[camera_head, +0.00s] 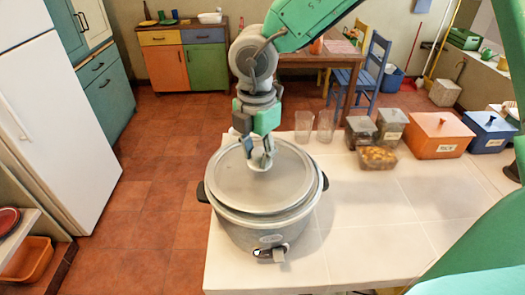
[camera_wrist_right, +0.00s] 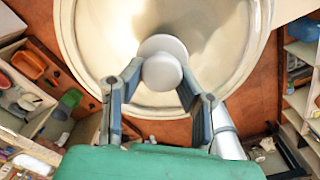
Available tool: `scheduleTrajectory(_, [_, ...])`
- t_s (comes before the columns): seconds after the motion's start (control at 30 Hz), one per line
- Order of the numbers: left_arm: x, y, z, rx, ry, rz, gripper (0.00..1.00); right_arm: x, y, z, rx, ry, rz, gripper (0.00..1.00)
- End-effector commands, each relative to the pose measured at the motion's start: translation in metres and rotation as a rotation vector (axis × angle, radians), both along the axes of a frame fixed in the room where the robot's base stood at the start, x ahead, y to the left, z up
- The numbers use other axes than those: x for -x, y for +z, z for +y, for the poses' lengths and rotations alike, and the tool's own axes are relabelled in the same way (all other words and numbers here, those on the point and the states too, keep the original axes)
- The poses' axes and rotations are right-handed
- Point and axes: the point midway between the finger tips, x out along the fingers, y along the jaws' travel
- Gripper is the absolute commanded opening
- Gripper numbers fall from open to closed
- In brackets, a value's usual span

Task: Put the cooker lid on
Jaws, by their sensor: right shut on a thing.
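The cooker (camera_head: 262,235) is a round grey pot with dark side handles and a front latch, standing on the near left part of the white counter. The round metallic lid (camera_head: 235,190) lies over the cooker's mouth, roughly level and almost centred. I cannot tell if it rests fully on the rim or is held just above it. My right gripper (camera_head: 262,160) comes down from above and is shut on the lid's knob. In the right wrist view the pale round knob (camera_wrist_right: 162,65) sits between the fingertips, with the lid (camera_wrist_right: 95,35) behind it. My left gripper is not in view.
Two clear glasses (camera_head: 315,126), dark containers (camera_head: 391,124), a food container (camera_head: 377,157), an orange box (camera_head: 437,134) and a blue box (camera_head: 489,132) stand along the counter's back. The counter (camera_head: 375,220) right of the cooker is clear. A white fridge (camera_head: 62,125) stands at left.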

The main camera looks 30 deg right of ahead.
Motion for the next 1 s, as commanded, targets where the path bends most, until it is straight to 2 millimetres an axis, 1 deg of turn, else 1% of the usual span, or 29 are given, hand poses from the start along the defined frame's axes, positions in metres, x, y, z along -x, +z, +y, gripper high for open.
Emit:
scheduleTrajectory(0.47, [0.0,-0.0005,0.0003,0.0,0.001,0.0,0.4,-0.0003,-0.0027,-0.0087,-0.009,-0.001,-0.001,0.0])
scheduleTrajectory(1.0, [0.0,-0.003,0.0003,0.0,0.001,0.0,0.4,-0.0004,-0.0064,-0.0009,-0.002,0.0,-0.001,0.0])
